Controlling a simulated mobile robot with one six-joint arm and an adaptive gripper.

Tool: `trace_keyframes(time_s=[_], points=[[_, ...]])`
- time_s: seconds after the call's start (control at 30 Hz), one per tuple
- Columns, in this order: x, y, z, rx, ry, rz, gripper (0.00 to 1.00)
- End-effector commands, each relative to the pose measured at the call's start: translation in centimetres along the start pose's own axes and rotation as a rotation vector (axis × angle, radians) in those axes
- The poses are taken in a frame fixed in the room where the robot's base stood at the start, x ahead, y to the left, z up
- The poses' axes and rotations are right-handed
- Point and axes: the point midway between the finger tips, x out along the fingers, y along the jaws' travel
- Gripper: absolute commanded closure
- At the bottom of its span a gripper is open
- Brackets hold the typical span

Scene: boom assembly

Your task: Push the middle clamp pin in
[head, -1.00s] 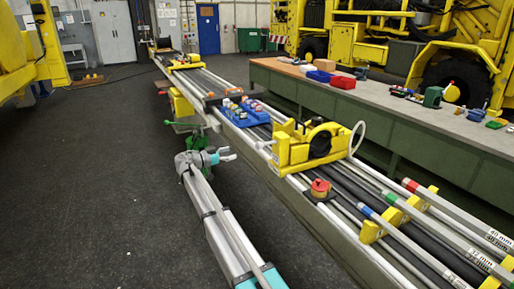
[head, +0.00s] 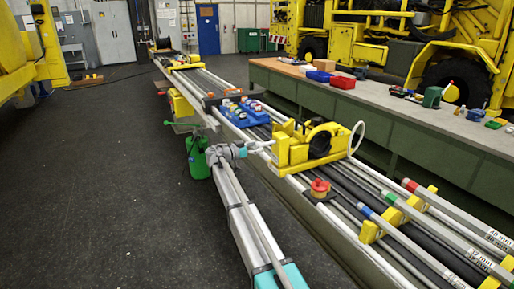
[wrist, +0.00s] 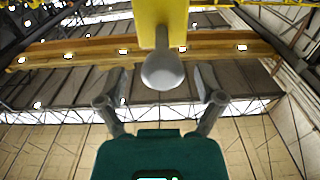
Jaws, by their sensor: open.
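The yellow middle clamp (head: 291,152) with its black ring (head: 321,140) stands on the boom. In the wrist view its yellow body (wrist: 160,22) is at the top, with the clamp pin (wrist: 163,70) sticking out towards me as a grey rounded end. My gripper (wrist: 161,76) is open, one finger on each side of the pin end in the picture. I cannot tell whether anything touches. In the head view my gripper (head: 256,148) is at the clamp's left side and covers most of the pin.
A blue tray (head: 243,115) with coloured items sits on the boom beyond the clamp. A green can (head: 197,158) stands left of my arm. The green workbench (head: 420,140) runs along the right. The floor at left is clear.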

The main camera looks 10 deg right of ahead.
Motion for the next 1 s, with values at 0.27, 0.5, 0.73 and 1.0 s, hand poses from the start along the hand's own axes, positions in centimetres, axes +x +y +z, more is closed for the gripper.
trace_keyframes(time_s=[0.27,0.5,0.73,1.0], points=[[1.34,0.01,0.00,0.000,0.000,0.000,0.13],[1.33,0.00,0.00,0.000,0.000,0.000,0.13],[1.30,-0.01,0.00,0.000,0.000,0.000,0.50],[1.31,0.09,0.02,0.000,-0.001,0.002,1.00]])
